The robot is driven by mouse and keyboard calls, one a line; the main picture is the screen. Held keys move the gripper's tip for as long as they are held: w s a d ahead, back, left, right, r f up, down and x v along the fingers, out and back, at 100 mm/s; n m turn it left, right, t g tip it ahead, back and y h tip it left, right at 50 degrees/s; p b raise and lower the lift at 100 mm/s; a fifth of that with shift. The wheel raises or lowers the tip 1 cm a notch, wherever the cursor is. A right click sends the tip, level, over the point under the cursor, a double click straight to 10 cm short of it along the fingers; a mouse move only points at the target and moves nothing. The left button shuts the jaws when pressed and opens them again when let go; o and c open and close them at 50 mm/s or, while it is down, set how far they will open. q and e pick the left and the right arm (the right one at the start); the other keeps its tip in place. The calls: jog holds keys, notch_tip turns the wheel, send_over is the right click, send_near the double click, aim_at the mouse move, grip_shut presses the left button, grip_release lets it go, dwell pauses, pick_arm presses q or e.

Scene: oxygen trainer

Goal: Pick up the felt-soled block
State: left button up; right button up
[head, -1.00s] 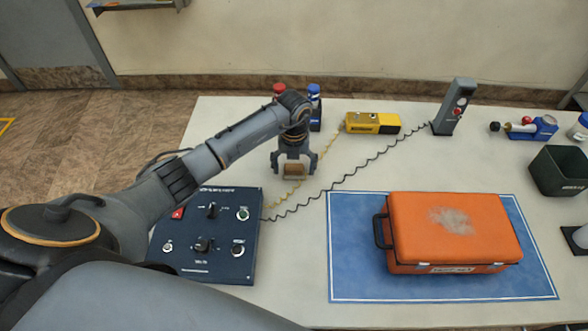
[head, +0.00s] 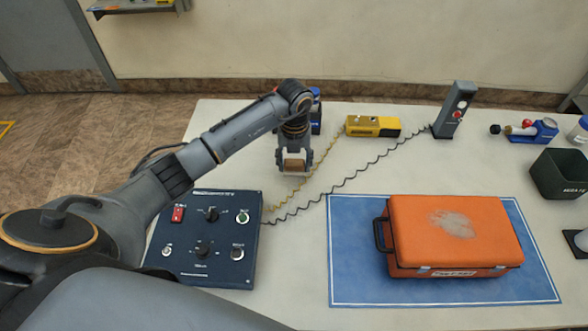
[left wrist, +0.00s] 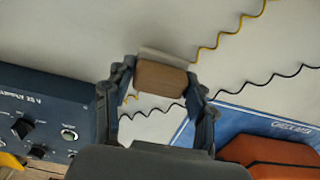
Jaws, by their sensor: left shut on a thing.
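The felt-soled block (head: 294,165) is a small brown block between the fingers of my left gripper (head: 294,170), over the table behind the control box. In the left wrist view the block (left wrist: 160,77) shows a brown face with a pale grey layer along its far side. The fingertips of my left gripper (left wrist: 158,85) press on its two ends; the gripper is shut on it. I cannot tell whether the block is clear of the tabletop. My right gripper is not in view.
A dark blue control box (head: 205,262) is in front of the gripper. Yellow and black coiled cords run beside it to a yellow unit (head: 373,125) and a grey handset (head: 453,110). An orange case (head: 455,235) lies on a blue mat (head: 350,285). A dark bin (head: 560,173) stands right.

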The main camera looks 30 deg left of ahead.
pick_arm(q)
jog(key=s+d+r+b, duration=0.2)
jog(key=s+d+r, duration=0.7)
jog(key=d, duration=0.1)
jog(key=shift+d+r, duration=0.15)
jog(key=shift+d, duration=0.05)
jog(key=o, duration=0.6)
jog(key=c, duration=0.5)
jog(key=shift+o, duration=0.2)
